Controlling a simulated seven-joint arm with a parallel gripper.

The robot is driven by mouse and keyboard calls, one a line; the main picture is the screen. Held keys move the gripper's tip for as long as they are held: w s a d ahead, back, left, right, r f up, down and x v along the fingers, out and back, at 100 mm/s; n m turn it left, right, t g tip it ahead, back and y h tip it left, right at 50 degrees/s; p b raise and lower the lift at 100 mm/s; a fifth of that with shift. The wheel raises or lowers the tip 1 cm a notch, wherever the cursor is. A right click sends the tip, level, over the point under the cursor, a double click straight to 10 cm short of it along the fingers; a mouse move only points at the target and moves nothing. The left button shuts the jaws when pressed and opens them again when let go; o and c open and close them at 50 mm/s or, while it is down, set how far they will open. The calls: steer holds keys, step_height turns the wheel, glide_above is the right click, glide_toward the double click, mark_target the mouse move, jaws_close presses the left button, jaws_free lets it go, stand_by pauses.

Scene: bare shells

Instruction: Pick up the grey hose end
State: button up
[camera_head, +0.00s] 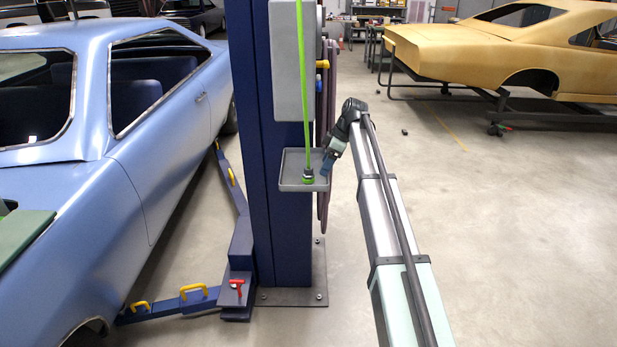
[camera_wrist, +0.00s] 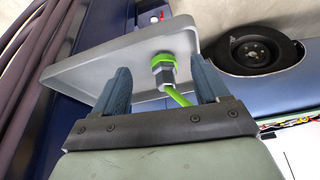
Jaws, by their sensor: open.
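The hose end is a grey fitting with green parts (camera_head: 308,176). It sits at the foot of a bright green hose (camera_head: 304,80) in a small grey tray (camera_head: 291,164) on the blue post. My gripper (camera_head: 326,166) is at the right side of the tray, close to the fitting. In the wrist view my gripper (camera_wrist: 163,80) is open, with one blue finger to each side of the hose end (camera_wrist: 165,70). The fitting appears between the fingers; I cannot tell whether it is deep enough between them. No contact is visible.
A blue lift post (camera_head: 280,240) carries the tray and a grey box (camera_head: 288,60) above it. Dark reddish hoses (camera_head: 329,90) hang behind the tray. A blue car shell (camera_head: 150,130) stands left and a yellow shell (camera_head: 500,45) far right.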

mark_target(310, 168)
steer(key=a, duration=0.4)
steer(key=shift+w+a, duration=0.25)
steer(key=shift+w, duration=0.05)
steer(key=shift+x, duration=2.55)
steer(key=c, duration=1.2)
steer(key=shift+c, duration=0.2)
steer(key=shift+r, duration=0.15)
